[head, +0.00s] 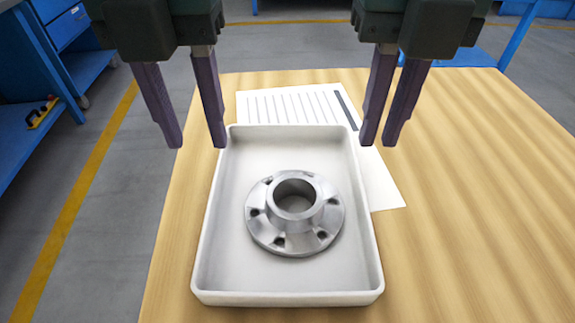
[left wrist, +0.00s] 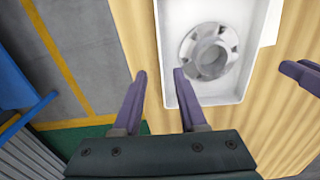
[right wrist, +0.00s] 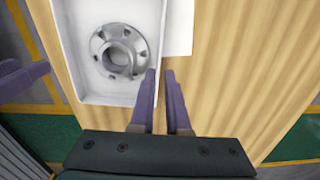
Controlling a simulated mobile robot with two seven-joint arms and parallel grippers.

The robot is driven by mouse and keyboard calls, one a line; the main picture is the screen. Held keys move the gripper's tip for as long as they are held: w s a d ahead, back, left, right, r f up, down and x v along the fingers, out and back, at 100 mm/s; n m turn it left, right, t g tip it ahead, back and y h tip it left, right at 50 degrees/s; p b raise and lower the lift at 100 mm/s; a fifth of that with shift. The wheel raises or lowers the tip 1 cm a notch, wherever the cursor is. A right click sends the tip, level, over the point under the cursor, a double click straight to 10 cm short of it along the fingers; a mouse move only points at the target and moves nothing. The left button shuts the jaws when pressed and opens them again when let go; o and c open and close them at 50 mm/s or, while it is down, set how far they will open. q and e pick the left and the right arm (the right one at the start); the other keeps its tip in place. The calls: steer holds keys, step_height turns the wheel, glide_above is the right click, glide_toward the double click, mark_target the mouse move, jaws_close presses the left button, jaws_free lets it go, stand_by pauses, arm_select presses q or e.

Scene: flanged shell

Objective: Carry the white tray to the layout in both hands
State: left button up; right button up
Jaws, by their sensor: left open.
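The white tray (head: 210,245) sits on the wooden table, overlapping a printed sheet (head: 385,190). A metal flanged shell (head: 265,225) stands upright in the tray, and also shows in the left wrist view (left wrist: 190,55) and right wrist view (right wrist: 105,45). My left gripper (head: 196,146) is open and empty at the tray's far left side; one finger overlaps the left wall in the left wrist view. My right gripper (head: 379,144) has its fingertips a small gap apart, with nothing seen between them, at the far right side. Height above the rim is hard to tell.
The wooden table (head: 480,200) is clear to the right of the tray. The table's left edge runs close to the tray. Blue workbenches (head: 85,70) stand beyond the grey floor, which has yellow lines (head: 75,195).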

mark_target(212, 189)
arm_select(q)
steer(key=shift+s, duration=0.2)
arm_select(e)
steer(key=shift+s, duration=0.2)
arm_select(q)
step_height(212, 189, down, 10)
arm_select(e)
step_height(212, 189, down, 10)
steer(key=shift+f, duration=0.1)
arm_select(q)
steer(key=shift+c, duration=0.3)
arm_select(e)
steer(key=shift+c, duration=0.3)
arm_select(q)
steer(key=shift+c, duration=0.8)
arm_select(e)
jaws_close()
arm_select(q)
jaws_close()
steer(key=shift+r, duration=0.1)
arm_select(e)
steer(key=shift+w+r, duration=0.1)
steer(key=shift+r, duration=0.1)
